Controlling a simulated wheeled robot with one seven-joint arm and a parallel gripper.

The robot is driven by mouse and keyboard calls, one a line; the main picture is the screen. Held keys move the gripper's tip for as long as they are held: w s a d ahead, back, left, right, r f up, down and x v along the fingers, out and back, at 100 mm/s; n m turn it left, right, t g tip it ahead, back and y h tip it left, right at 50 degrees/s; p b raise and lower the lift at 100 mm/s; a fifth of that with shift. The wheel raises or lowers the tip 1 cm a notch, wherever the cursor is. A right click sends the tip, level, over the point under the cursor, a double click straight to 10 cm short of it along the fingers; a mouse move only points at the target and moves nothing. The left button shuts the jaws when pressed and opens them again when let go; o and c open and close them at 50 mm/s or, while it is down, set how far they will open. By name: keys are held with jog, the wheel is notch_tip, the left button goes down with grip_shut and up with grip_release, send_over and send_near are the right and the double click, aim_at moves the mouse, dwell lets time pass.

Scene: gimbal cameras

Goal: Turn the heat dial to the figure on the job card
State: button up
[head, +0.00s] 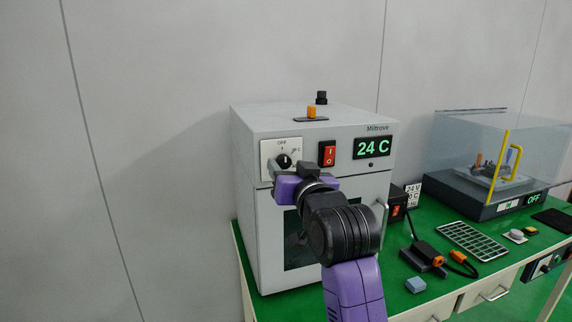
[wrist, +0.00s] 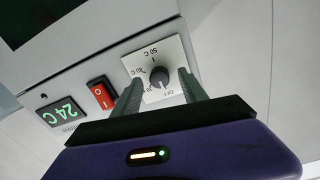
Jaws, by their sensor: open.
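The heat dial (head: 284,160) is a black knob on a white plate at the upper left of the grey oven's front. In the wrist view the dial (wrist: 160,78) shows labels OFF, 50 C and others too small to read surely; its pointer setting is unclear. My gripper (head: 278,170) is open in front of the dial, and in the wrist view its fingers (wrist: 159,82) stand either side of the knob. I cannot tell whether they touch it. The oven display (head: 373,147) reads 24 C.
A red rocker switch (head: 327,154) sits right of the dial. The oven (head: 255,220) stands on a green bench (head: 385,302).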

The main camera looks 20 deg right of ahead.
jog(key=shift+w, duration=0.6)
jog(key=shift+d, duration=0.1)
grip_shut()
